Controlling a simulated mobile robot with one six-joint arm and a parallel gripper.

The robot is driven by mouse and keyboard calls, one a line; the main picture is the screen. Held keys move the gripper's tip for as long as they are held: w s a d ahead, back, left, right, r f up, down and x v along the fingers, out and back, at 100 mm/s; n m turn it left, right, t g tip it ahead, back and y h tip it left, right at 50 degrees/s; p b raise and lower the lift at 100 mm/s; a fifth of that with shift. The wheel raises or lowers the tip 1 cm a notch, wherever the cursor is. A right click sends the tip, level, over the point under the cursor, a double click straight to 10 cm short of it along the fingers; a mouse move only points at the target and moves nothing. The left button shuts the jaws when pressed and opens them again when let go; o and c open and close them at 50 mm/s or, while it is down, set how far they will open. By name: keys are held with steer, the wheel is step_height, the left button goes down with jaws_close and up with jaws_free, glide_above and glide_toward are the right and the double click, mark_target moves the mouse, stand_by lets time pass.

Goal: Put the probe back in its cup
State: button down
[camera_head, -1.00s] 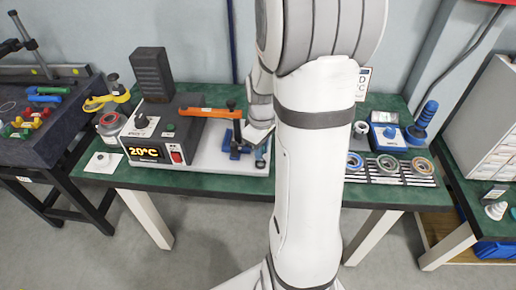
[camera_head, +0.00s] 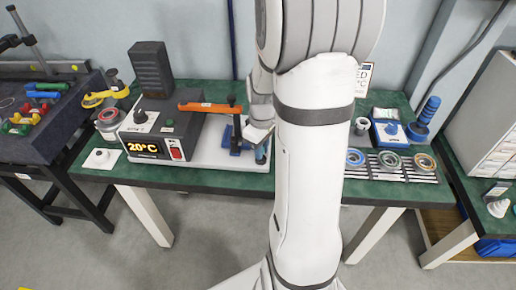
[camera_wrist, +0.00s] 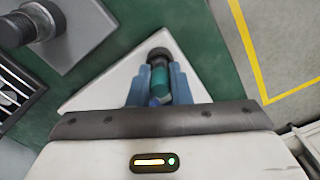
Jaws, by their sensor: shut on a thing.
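My gripper (camera_wrist: 158,88) is shut on a short teal cylinder with a dark end (camera_wrist: 158,62), which looks like the probe. In the wrist view its blue fingers clasp both sides, over a white plate (camera_wrist: 105,85). In the head view my gripper (camera_head: 262,152) is at the right end of the test rig's white base (camera_head: 215,155), partly hidden by my arm. I cannot tell whether the held piece touches the plate. A blue cup-like holder (camera_head: 417,132) with a ribbed blue handle stands at the table's right; I cannot tell whether it is the probe's cup.
A controller (camera_head: 150,148) reading 20°C stands left of an orange lever (camera_head: 207,107) and a blue clamp (camera_head: 235,134). A rack (camera_head: 385,178) with several rings lies right of my arm. The green table's front edge is close to the rig.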

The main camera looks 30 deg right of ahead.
steer(key=shift+f, duration=0.3)
steer(key=c, duration=1.3)
jaws_free()
steer(key=shift+o, duration=0.2)
steer(key=shift+r, duration=0.1)
step_height(320, 180, up, 8)
steer(key=p, duration=0.6)
steer(key=shift+s, duration=0.1)
